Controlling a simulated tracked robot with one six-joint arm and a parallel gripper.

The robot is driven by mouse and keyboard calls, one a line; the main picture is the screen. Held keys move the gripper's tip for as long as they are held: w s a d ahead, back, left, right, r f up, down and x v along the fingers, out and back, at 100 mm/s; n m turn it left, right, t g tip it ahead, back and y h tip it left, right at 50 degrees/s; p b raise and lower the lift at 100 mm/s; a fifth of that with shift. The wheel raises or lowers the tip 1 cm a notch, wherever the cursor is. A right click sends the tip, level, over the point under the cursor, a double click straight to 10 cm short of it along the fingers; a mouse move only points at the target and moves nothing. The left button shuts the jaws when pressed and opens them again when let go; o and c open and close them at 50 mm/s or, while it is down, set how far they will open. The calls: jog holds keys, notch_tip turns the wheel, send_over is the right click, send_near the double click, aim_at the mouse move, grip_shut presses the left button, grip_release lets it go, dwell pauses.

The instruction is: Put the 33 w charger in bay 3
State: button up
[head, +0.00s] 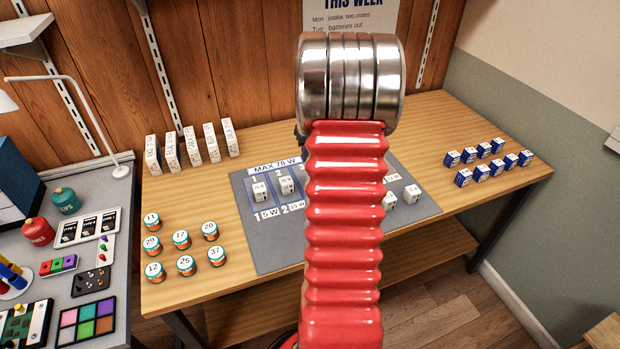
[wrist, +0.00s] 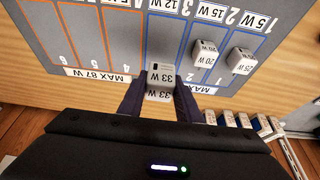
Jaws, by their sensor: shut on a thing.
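The 33 w charger (wrist: 161,73), a white block with "33 W" on two faces, is between the two dark fingers of my gripper (wrist: 160,88) in the wrist view. My gripper is shut on it. The charger is over the far end of bay 3 (wrist: 167,42), the blue-outlined bay beside the orange ones. I cannot tell whether it touches the mat. A 20 W charger (wrist: 204,54) stands in bay 2 and a 25 W charger (wrist: 239,61) in bay 1. In the head view my red arm hides the gripper, the held charger and bay 3.
The grey mat (head: 285,250) lies on the wooden table. Two white blocks, one of them here (head: 412,194), stand at its right. White boxes (head: 190,146) stand behind at left, numbered tins (head: 185,265) at front left, blue boxes (head: 484,151) at right. Orange bays (wrist: 85,40) look empty.

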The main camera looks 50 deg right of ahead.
jog(key=shift+f, duration=0.1)
jog(key=shift+f, duration=3.05)
jog(key=shift+f, duration=1.85)
jog(key=o, duration=1.1)
jog(key=shift+f, duration=0.1)
